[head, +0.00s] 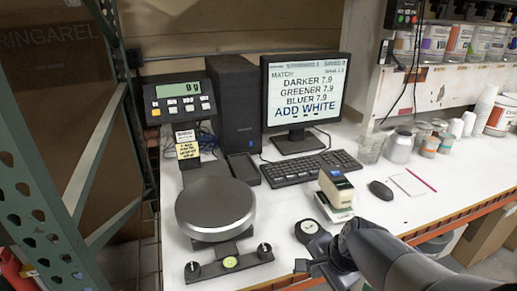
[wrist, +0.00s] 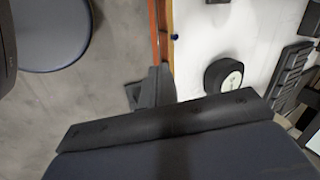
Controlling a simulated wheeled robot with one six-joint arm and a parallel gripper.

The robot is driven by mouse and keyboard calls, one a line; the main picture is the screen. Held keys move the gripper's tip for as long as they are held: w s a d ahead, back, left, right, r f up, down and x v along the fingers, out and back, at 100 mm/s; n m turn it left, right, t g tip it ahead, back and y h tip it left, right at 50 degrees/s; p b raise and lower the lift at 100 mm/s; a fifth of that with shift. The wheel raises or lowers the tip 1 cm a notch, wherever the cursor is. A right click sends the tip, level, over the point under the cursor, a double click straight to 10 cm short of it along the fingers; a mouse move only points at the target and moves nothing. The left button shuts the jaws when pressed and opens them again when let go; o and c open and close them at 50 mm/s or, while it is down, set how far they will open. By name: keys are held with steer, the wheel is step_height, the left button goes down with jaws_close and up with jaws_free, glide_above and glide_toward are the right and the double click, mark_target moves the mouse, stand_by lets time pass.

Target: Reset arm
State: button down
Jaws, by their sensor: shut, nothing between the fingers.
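My gripper (head: 308,266) hangs at the front edge of the white table (head: 285,210) in the head view, with my dark arm coming in from the lower right. The gripper is shut and empty. In the wrist view its grey fingers (wrist: 150,90) show together near the orange table edge, with grey floor to their left. A round black piece with a pale top (head: 311,230) lies on the table just beyond the gripper. It also shows right of the fingers in the wrist view (wrist: 223,75), apart from them.
A scale with a round metal plate (head: 215,205) stands left of the gripper. A white-and-green box-shaped item (head: 336,190), keyboard (head: 310,168), mouse (head: 381,190) and monitor (head: 305,92) lie behind. Cans and cups (head: 400,146) stand at the right. Green shelving (head: 50,190) borders the left.

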steer(key=shift+w+a+r, duration=0.15)
steer(key=shift+w, duration=0.45)
